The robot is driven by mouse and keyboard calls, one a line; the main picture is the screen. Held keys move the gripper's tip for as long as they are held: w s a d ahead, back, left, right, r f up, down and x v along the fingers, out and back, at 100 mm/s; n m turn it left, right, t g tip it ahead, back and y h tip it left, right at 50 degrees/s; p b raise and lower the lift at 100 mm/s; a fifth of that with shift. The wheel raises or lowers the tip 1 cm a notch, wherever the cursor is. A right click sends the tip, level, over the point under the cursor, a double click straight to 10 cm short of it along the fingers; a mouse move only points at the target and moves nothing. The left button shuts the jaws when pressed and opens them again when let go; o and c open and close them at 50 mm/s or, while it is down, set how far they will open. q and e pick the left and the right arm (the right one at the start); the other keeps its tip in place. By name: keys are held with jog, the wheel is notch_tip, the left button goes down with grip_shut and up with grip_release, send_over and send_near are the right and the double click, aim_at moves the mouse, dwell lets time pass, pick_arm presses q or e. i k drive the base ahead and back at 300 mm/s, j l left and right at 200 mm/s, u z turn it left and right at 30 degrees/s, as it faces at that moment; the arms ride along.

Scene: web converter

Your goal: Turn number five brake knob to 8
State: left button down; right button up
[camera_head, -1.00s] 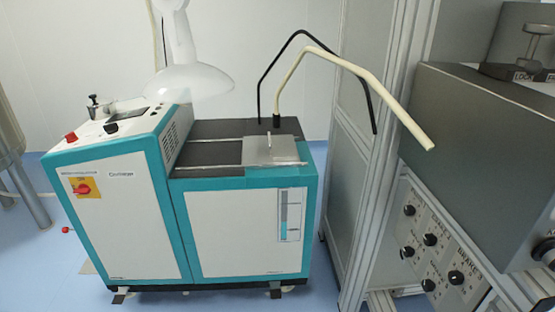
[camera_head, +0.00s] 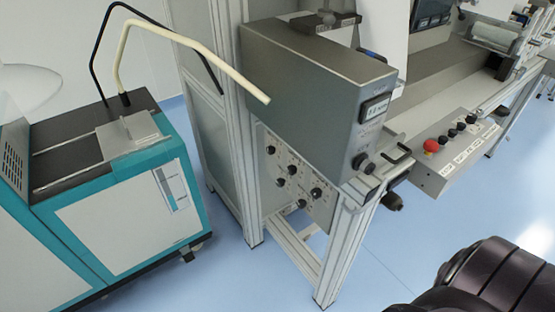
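The brake panel (camera_head: 267,172) is a light plate on the side of the grey machine's frame, near the middle of the head view. It carries several small black round knobs, including an upper left knob (camera_head: 270,149), a middle knob (camera_head: 292,169) and a lower right knob (camera_head: 316,193). Their labels and dial settings are too small to read, so I cannot tell which knob is number five. Dark links of my arm show at the lower right, far from the panel. Neither gripper is in view.
A grey machine housing (camera_head: 310,95) juts out above the panel. A teal and white cabinet (camera_head: 120,220) stands on the left, with bent tubes above it. A control box with a red button (camera_head: 431,146) is at the right. Blue floor (camera_head: 300,290) is open in front.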

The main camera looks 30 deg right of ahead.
aim_at(301, 204)
jog(key=z, duration=1.2)
jog(key=i+j, duration=0.05)
jog(key=j, duration=0.05)
